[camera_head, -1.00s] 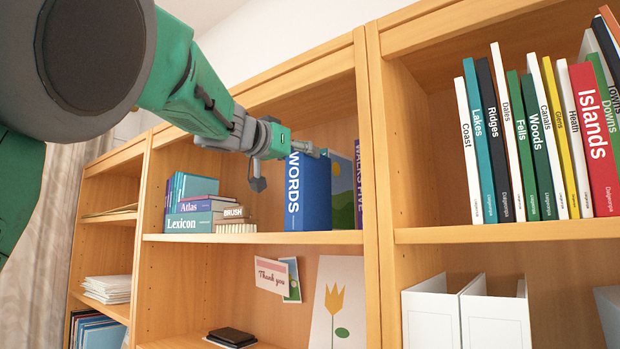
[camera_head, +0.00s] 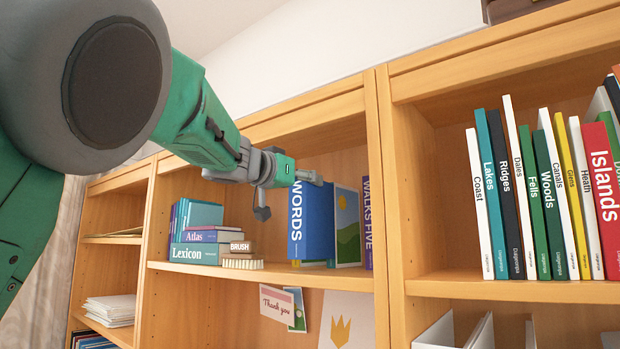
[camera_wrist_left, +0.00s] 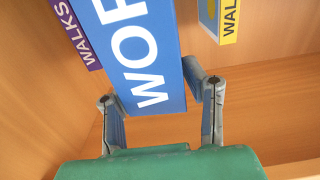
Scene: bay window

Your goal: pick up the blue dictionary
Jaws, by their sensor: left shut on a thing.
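The blue dictionary (camera_head: 312,222), with WORDS on its spine, stands upright at the right of the middle bay's shelf. It fills the centre of the left wrist view (camera_wrist_left: 150,55). My left gripper (camera_head: 308,178) reaches it from the left, near its top. In the wrist view its two fingers (camera_wrist_left: 160,98) lie on either side of the book, shut on it. The book's lower edge looks slightly raised, with a strip of yellow showing beneath it. My right gripper is not in view.
A landscape-covered book (camera_head: 347,225) and a purple WALKS book (camera_head: 367,222) stand close on its right. To the left are stacked books (camera_head: 200,253) and a brush (camera_head: 242,263). A bay divider (camera_head: 388,200) stands at right. The shelf between brush and dictionary is clear.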

